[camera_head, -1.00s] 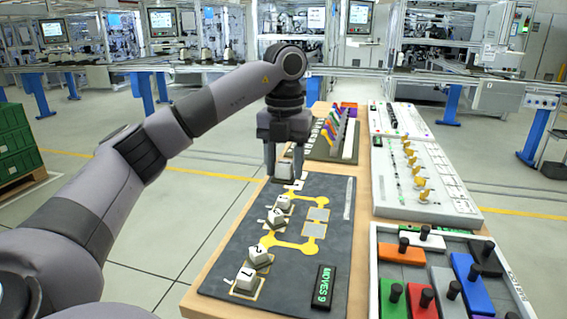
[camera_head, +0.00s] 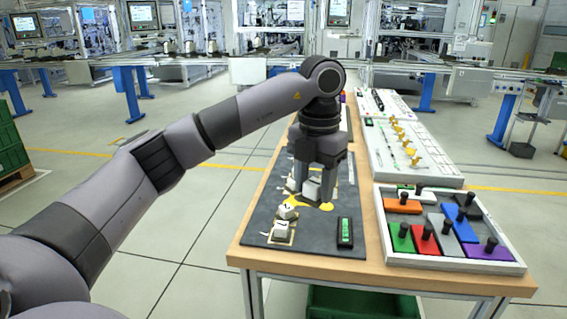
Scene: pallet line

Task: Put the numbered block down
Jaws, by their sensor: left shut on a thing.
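My left gripper (camera_head: 314,194) is shut on a pale block (camera_head: 312,188) and points straight down over the middle of the dark mat (camera_head: 262,218). The fingers partly cover this block, and I cannot read its number or tell whether it touches the mat. A light block (camera_head: 287,211) with a dark mark on top sits nearer the front of the mat. Another light block (camera_head: 281,229) lies just in front of it. A further light block (camera_head: 291,185) shows partly, just left of the gripper. My right gripper is not in view.
The mat lies on a wooden table (camera_head: 300,261). A green-lettered display (camera_head: 345,232) stands at its front right. A tray (camera_head: 453,262) of coloured knobbed pieces and a white panel (camera_head: 435,172) with yellow parts occupy the table's right side. A yellow patch (camera_head: 325,207) shows beside the gripper.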

